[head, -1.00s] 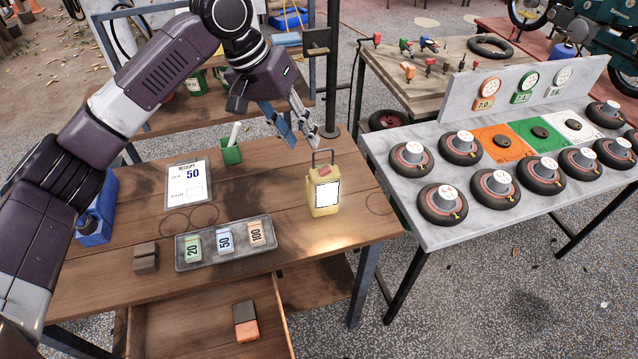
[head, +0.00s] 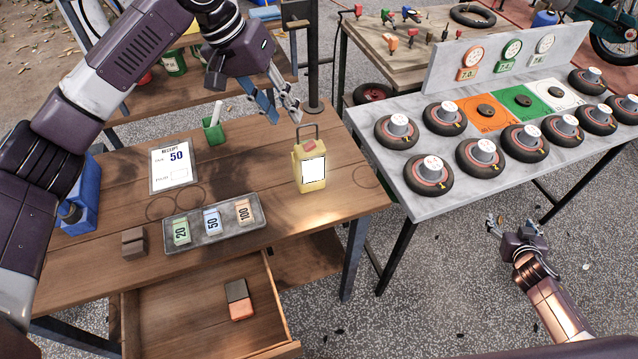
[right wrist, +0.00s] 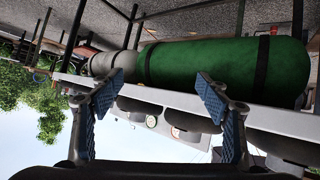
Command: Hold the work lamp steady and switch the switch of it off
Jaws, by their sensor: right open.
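The yellow work lamp (head: 309,174) stands upright on the wooden table (head: 255,215), with a bright white front panel, a dark handle on top and a small red part just under the handle, which looks like the switch (head: 309,146). The panel is lit. My left gripper (head: 284,122) hangs just above and behind the lamp, fingers pointing down and apart, not touching it. My right gripper (head: 513,226) is at the lower right, beyond the table, below the tyre bench. It is open and empty; its spread fingers also show in the right wrist view (right wrist: 162,98).
A grey tray (head: 258,222) with several number cards, a receipt board (head: 172,166) and a green cup (head: 214,131) share the table. An open drawer (head: 190,318) juts out in front. A bench (head: 392,200) with several tyres stands right; a gap separates it from the table.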

